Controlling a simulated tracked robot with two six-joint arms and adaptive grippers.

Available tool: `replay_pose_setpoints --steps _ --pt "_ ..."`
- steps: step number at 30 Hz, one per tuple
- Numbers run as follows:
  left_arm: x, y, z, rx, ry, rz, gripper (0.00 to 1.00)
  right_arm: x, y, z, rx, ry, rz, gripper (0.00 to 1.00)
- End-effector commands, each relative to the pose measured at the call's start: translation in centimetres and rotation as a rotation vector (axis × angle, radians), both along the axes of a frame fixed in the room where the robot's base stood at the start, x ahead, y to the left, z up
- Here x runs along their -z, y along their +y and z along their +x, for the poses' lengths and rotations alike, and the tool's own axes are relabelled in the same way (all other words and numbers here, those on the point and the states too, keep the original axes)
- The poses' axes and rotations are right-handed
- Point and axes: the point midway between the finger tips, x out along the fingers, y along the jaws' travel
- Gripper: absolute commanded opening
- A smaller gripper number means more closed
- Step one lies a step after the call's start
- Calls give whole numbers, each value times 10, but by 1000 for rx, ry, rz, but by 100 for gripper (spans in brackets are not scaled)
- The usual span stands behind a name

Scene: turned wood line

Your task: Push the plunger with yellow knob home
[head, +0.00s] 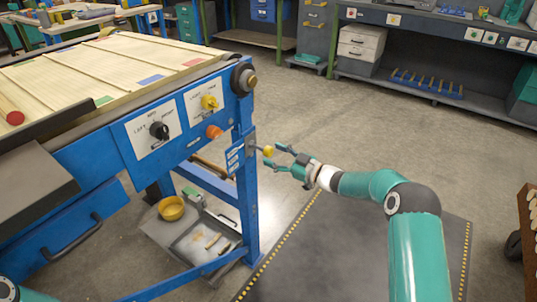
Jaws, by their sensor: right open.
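The plunger's yellow knob (268,152) stands out to the right of a grey plate (251,146) on the blue machine's corner post, with a short gap between knob and plate. My right gripper (271,156) is open, and its fingers point left at the knob. The knob appears at the fingertips, roughly between them; I cannot tell whether they touch it. My left gripper is out of view.
The blue machine (85,155) carries a black switch (159,131), a yellow switch (209,103) and an orange button (214,132). A yellow bowl (171,208) stands on its lower shelf. The floor behind my right gripper is clear.

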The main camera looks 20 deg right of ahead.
Motion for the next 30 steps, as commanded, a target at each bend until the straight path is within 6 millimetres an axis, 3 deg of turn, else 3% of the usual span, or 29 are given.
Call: replay_pose_setpoints --steps 6,16,27,30 --pt "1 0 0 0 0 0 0 0 11 15 0 -1 -1 61" --pt "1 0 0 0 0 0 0 0 12 16 1 0 0 60" --pt "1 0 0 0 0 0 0 0 12 16 0 0 0 0" --pt "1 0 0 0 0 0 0 0 12 16 0 0 0 0"
